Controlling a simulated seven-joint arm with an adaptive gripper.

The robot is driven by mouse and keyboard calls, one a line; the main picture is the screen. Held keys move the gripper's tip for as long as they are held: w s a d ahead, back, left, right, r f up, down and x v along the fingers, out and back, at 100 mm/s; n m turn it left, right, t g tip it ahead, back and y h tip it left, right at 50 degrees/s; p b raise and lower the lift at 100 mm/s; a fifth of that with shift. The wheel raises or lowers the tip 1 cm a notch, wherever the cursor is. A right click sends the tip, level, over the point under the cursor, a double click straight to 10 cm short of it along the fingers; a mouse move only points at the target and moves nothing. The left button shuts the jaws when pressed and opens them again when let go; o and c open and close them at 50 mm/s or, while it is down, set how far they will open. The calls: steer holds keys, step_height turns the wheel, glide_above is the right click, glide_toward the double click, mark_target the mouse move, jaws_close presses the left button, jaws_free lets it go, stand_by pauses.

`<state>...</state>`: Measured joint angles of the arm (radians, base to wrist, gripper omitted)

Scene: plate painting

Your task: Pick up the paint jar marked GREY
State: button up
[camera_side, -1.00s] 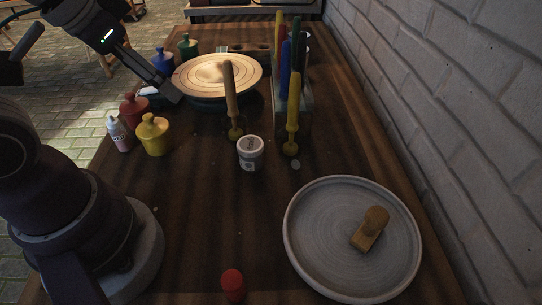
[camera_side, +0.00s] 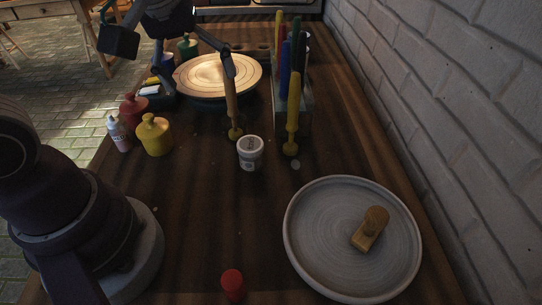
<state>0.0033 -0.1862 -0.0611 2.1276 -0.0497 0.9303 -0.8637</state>
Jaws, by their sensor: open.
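One finger passes in front of the round wheel and overlaps the top of a wooden-handled tool (camera_side: 231,98) in the picture. I cannot tell whether it touches the tool.
Yellow (camera_side: 154,136) and red (camera_side: 132,108) jars and a small bottle (camera_side: 118,134) stand left. A round wheel (camera_side: 190,84) is behind. Upright coloured tools (camera_side: 293,100) stand right of the white jar. A grey plate (camera_side: 318,266) holds a wooden stamp. A red-topped object (camera_side: 232,284) stands in front.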

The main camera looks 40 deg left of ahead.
mark_target(249, 143)
steer(key=w+f+n+g, duration=0.1)
steer(key=f+n, duration=0.1)
steer(key=n, duration=0.1)
steer(key=w+d+f+n+g, duration=0.1)
steer(key=w+f+n, duration=0.1)
steer(key=f+n, duration=0.1)
steer(key=w+f+n+g, duration=0.1)
steer(key=w+f+n, duration=0.1)
steer(key=n, duration=0.3)
steer(key=shift+w+d+f, duration=0.25)
steer(key=shift+d+f, duration=0.1)
steer(key=shift+d, duration=0.05)
steer(key=shift+n, duration=0.5)
steer(key=f, duration=0.7)
steer(key=w+f, duration=0.1)
steer(key=f, duration=0.3)
steer(key=c, duration=1.3)
